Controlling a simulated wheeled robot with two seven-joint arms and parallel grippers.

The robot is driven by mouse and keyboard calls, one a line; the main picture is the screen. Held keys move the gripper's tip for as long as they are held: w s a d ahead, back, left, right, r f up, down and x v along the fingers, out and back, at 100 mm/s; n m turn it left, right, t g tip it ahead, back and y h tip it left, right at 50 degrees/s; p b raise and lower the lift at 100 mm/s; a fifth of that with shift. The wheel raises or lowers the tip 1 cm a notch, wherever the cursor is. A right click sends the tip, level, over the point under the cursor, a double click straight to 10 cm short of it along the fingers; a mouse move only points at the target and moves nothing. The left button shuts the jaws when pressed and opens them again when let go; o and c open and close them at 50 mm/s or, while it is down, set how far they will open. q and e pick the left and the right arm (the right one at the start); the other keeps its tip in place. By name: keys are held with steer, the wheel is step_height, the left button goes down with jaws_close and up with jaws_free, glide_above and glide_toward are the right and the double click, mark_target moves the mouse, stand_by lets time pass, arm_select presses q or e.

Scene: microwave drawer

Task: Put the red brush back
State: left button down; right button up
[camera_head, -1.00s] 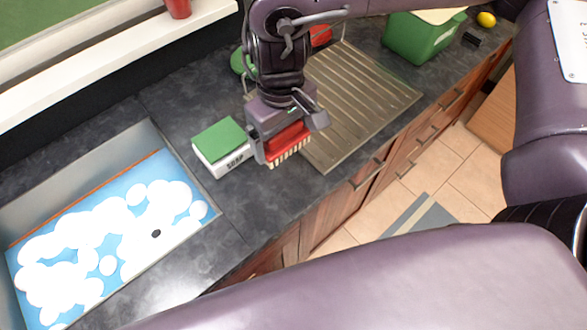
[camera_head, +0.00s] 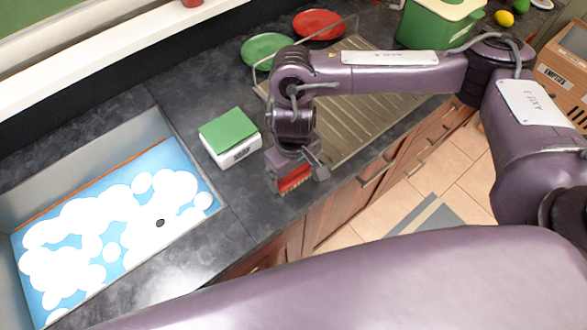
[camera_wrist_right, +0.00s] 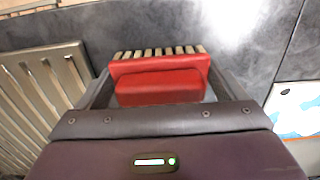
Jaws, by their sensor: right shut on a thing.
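The red brush (camera_head: 294,178) has pale bristles and is held between the fingers of my right gripper (camera_head: 296,176). In the head view it is low over the dark counter, close to the front edge, right of the soap box. In the right wrist view the red brush (camera_wrist_right: 160,82) fills the space between the jaws, with its bristles pointing away from the palm. I cannot tell whether the bristles touch the counter. My left gripper is not in view.
A white soap box with a green sponge on top (camera_head: 228,133) stands left of the gripper. The sink (camera_head: 178,135) with foamy water is at left. A ribbed draining board (camera_head: 372,112), green plate (camera_head: 266,48), red plate (camera_head: 318,24) and green bin (camera_head: 436,25) are beyond.

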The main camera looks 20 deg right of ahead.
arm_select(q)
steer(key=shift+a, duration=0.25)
arm_select(e)
steer(key=shift+a, duration=0.1)
steer(key=shift+f, duration=0.1)
steer(key=o, duration=0.6)
arm_select(q)
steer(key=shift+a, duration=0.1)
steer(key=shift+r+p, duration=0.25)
steer(key=shift+p, duration=0.05)
arm_select(e)
step_height(320, 180, up, 12)
steer(key=shift+r, duration=0.2)
